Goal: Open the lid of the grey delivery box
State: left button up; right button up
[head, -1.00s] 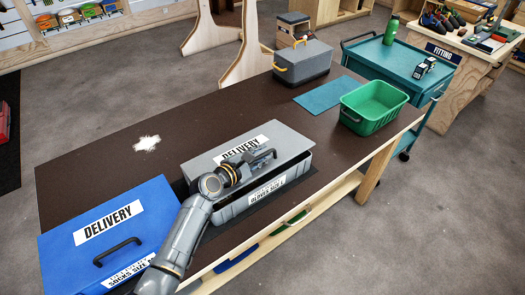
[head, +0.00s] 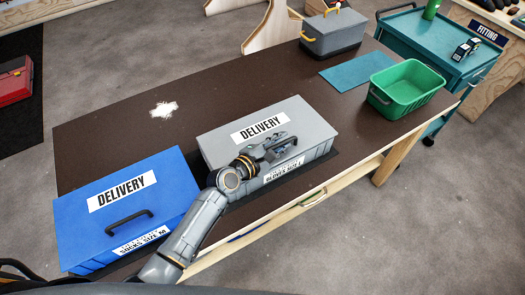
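The grey delivery box (head: 222,153) stands on the dark table, with a white DELIVERY label on its lid and a GLOVES label on its front. Its lid lies flat or nearly so; I see no clear gap below it. My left gripper (head: 286,148) is at the front part of the lid, where the handle is largely hidden behind it. Whether its fingers are shut on the handle, I cannot tell. My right gripper is out of view.
A blue delivery box (head: 85,230) stands to the left, close to my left arm. A green bin (head: 410,97), a teal mat (head: 357,72) and a grey toolbox (head: 335,43) are farther back. The dark table (head: 110,125) is bare behind the boxes, except for a white patch.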

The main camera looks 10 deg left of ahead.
pick_arm(q)
jog(key=shift+p+v, duration=1.15)
jog(key=shift+v, duration=2.55)
jog(key=v, duration=0.8)
jog(key=shift+p, duration=0.4)
